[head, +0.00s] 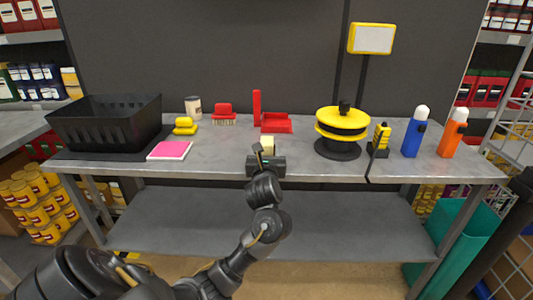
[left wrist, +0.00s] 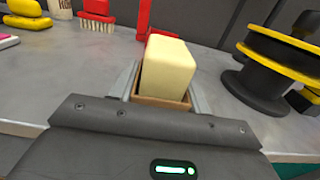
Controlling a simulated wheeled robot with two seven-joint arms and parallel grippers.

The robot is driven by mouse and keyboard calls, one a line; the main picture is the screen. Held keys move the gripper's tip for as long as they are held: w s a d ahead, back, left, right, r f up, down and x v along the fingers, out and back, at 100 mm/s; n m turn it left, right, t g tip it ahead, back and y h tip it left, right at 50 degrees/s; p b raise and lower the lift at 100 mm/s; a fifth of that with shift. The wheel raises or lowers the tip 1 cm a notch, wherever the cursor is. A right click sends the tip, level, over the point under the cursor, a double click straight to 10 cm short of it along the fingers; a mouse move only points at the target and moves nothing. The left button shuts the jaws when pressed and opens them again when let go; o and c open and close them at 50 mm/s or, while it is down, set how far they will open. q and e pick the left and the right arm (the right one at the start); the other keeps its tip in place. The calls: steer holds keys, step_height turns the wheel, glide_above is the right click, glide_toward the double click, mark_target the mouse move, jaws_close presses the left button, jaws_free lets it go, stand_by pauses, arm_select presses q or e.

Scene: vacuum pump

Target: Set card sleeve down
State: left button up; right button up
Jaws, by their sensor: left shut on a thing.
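My left gripper (head: 266,158) is at the front edge of the grey table, near its middle. In the left wrist view its two fingers (left wrist: 160,95) are shut on a brown card sleeve (left wrist: 162,102). A cream block (left wrist: 167,68) stands up out of the sleeve, and the sleeve wraps its lower end. The block also shows in the head view (head: 268,143), just beyond my gripper. I cannot tell whether the sleeve touches the table. My right gripper is not in view.
The grey table (head: 330,171) has clear room around my gripper. Behind are a red dustpan (head: 276,124) and red brush (head: 224,110). A yellow-and-black reel (head: 341,128) and spray bottles stand right. A black crate (head: 105,122) and pink pad (head: 170,150) are left.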

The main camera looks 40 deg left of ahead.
arm_select(q)
steer(key=o, duration=0.8)
steer(key=shift+o, duration=0.8)
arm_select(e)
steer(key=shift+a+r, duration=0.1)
arm_select(q)
steer(key=shift+r, duration=0.1)
steer(key=shift+s+d, duration=0.5)
steer(key=shift+s, duration=0.05)
steer(key=v, duration=1)
steer(key=shift+s+d+p, duration=0.15)
steer(key=shift+s+p, duration=0.1)
steer(key=shift+p, duration=0.15)
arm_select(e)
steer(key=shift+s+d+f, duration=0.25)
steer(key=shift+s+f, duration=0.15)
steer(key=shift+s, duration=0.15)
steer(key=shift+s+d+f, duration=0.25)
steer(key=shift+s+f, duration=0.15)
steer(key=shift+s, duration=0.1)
